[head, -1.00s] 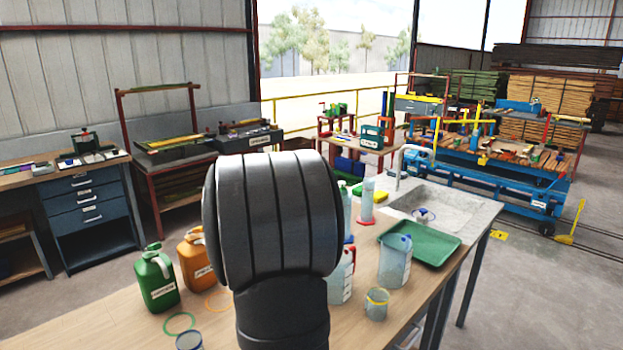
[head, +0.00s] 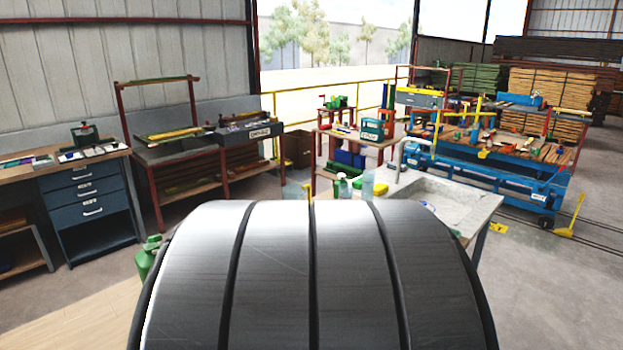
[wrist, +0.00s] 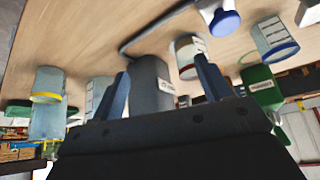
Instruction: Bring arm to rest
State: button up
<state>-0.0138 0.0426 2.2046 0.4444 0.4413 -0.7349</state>
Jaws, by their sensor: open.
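My gripper (wrist: 162,88) shows in the wrist view with its two blue fingers apart and nothing between them. Past the fingers, the wooden bench top (wrist: 95,30) fills the upper part of that tilted view, with bottles and beakers around. In the head view a large dark grey link of my arm fills the lower middle and hides most of the bench. The gripper itself does not show in the head view.
A green jug (head: 146,258) stands on the bench (head: 75,320) left of my arm. The sink (head: 440,198) lies to the right. In the wrist view, a clear beaker with a yellow rim (wrist: 47,97) and a green jug (wrist: 262,88) flank the gripper.

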jog(key=w+a, duration=0.3)
jog(key=a, duration=0.6)
jog(key=shift+w+a+r+m, duration=0.25)
jog(key=shift+w+r+m, duration=0.05)
jog(key=shift+r, duration=0.05)
jog(key=shift+o, duration=0.2)
